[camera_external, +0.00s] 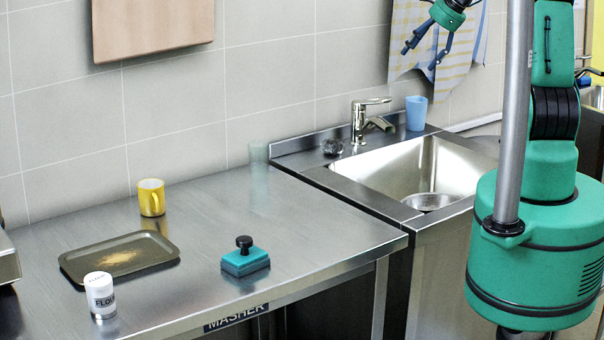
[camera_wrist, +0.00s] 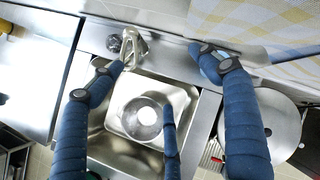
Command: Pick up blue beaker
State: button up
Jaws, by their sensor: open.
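The light blue beaker (camera_external: 416,113) stands upright at the back of the sink unit, just right of the tap. My gripper (camera_external: 423,52) is open and empty, with its dark blue fingers spread and pointing down. In the external view it appears above the beaker and apart from it. In the wrist view, my gripper (camera_wrist: 158,62) spreads its fingers over the sink. A light blue patch, apparently the beaker (camera_wrist: 209,66), shows by the right fingertip and is partly hidden by it. Whether they touch cannot be told from that view.
The tap (camera_external: 361,120) and a dark scrubber (camera_external: 332,147) stand left of the beaker. The sink (camera_external: 400,170) holds a metal bowl (camera_external: 430,201). A checked towel (camera_external: 440,45) hangs behind. The counter holds a yellow mug (camera_external: 151,198), tray (camera_external: 75,267), flour shaker (camera_external: 100,295), teal masher (camera_external: 245,262) and clear glass (camera_external: 259,160).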

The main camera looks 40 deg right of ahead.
aim_at(419, 103)
jog(key=d+f+m+p, duration=0.1)
jog(key=d+f+m, duration=0.2)
jog(key=d, duration=0.4)
jog(key=w+d+f+m+t+p, duration=0.1)
jog(key=d+f+m+p, duration=0.1)
jog(key=d+f+m, duration=0.2)
jog(key=d+f, duration=0.2)
jog(key=d, duration=0.1)
jog(key=shift+w+d+f, duration=0.2)
jog(key=shift+w+f, duration=0.05)
jog(key=x, duration=0.8)
jog(key=shift+w+f, duration=0.2)
jog(key=shift+w, duration=0.05)
jog(key=shift+b+x, duration=0.45)
jog(key=shift+x, duration=2.15)
jog(key=shift+s+a, duration=0.1)
jog(key=c, duration=1)
